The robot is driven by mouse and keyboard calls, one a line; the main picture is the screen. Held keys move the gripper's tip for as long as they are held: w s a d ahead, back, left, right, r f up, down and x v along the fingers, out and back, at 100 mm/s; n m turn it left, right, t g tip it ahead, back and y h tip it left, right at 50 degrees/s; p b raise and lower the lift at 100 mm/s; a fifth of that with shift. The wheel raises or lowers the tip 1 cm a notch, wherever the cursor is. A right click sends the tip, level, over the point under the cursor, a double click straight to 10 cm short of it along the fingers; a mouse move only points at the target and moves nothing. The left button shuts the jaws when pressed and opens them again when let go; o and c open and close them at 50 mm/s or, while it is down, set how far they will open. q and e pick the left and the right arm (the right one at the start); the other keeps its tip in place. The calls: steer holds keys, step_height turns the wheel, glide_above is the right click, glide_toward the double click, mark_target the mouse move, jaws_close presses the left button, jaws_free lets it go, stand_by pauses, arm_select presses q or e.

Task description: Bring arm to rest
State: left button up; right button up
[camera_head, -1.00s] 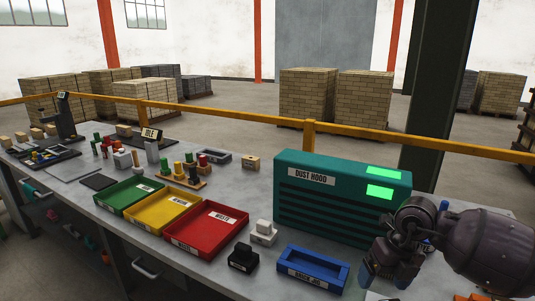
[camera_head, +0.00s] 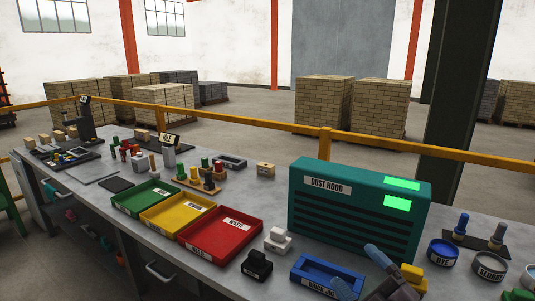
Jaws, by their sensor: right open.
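My right gripper (camera_head: 362,272) is at the bottom edge, right of centre, in the head view. Its two blue-grey fingers are spread apart, with nothing seen between them. They show in front of the teal dust hood (camera_head: 342,216) and by the right end of the blue brick jig tray (camera_head: 318,264). I cannot tell whether the fingers touch the tray. Most of the right arm is out of the picture. My left gripper is not in view.
Green (camera_head: 128,203), yellow (camera_head: 160,218) and red (camera_head: 192,240) trays line the bench. A black block (camera_head: 257,266) and a pale block (camera_head: 278,240) stand left of the jig. Dye (camera_head: 442,254) and slurry (camera_head: 490,268) pots stand right of the hood.

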steer(key=s+d+f+m+g+h, duration=0.5)
steer(key=s+d+f+m+h, duration=0.2)
steer(key=d+f+m+h, duration=0.65)
steer(key=s+a+f+m+g+y, duration=0.1)
steer(key=s+f+m+g, duration=0.1)
steer(key=s+f+g, duration=0.45)
steer(key=s+a+f+m+g, duration=0.1)
steer(key=s+f+m+g, duration=0.15)
steer(key=s, duration=0.75)
steer(key=w+f+t, duration=0.7)
steer(key=f, duration=0.2)
steer(key=shift+w+n+y, duration=0.2)
steer(key=shift+n+y, duration=0.2)
steer(key=shift+y, duration=0.05)
steer(key=shift+a, duration=0.1)
